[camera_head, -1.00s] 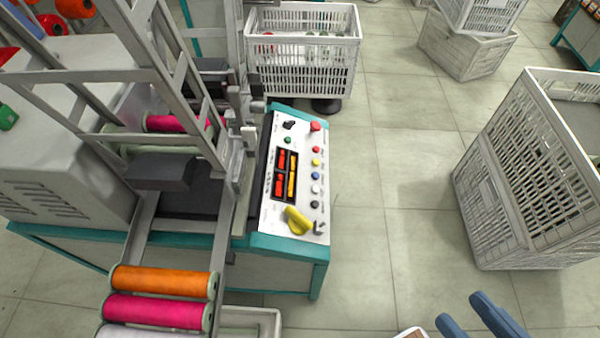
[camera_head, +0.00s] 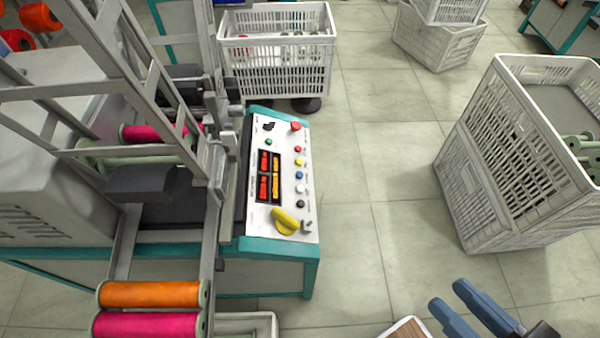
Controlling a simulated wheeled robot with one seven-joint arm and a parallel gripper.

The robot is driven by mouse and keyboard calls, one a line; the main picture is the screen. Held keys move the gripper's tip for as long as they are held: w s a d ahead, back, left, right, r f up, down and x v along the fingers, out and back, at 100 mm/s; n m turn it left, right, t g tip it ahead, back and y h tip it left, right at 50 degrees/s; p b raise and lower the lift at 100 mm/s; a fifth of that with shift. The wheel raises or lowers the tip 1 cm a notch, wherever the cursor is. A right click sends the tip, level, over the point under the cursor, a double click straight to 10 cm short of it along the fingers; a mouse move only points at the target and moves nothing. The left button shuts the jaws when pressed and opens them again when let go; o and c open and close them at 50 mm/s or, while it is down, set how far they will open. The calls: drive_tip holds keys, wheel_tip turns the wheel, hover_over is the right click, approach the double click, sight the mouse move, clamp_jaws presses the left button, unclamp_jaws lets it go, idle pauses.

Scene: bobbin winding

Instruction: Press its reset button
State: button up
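The winding machine's white control panel (camera_head: 262,215) faces up at the picture's middle. A large red button (camera_head: 296,126) tops its right edge. Below it run small red (camera_head: 298,149), yellow (camera_head: 298,162), blue (camera_head: 299,175), white (camera_head: 300,188) and black (camera_head: 300,203) buttons. A green button (camera_head: 268,142) sits left, above red and amber displays (camera_head: 270,175). A yellow knob (camera_head: 286,221) is at the near end. The labels are too small to read, so I cannot tell which is reset. My gripper (camera_head: 449,295), with blue fingers apart, is empty at the lower right, away from the panel.
White stacked crates (camera_head: 520,160) stand on the right, and a white basket (camera_head: 275,60) stands behind the panel. Orange (camera_head: 150,294) and magenta (camera_head: 148,324) spools lie at the near left. The floor (camera_head: 380,170) between panel and crates is clear.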

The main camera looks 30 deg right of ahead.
clamp_jaws()
idle(1.4)
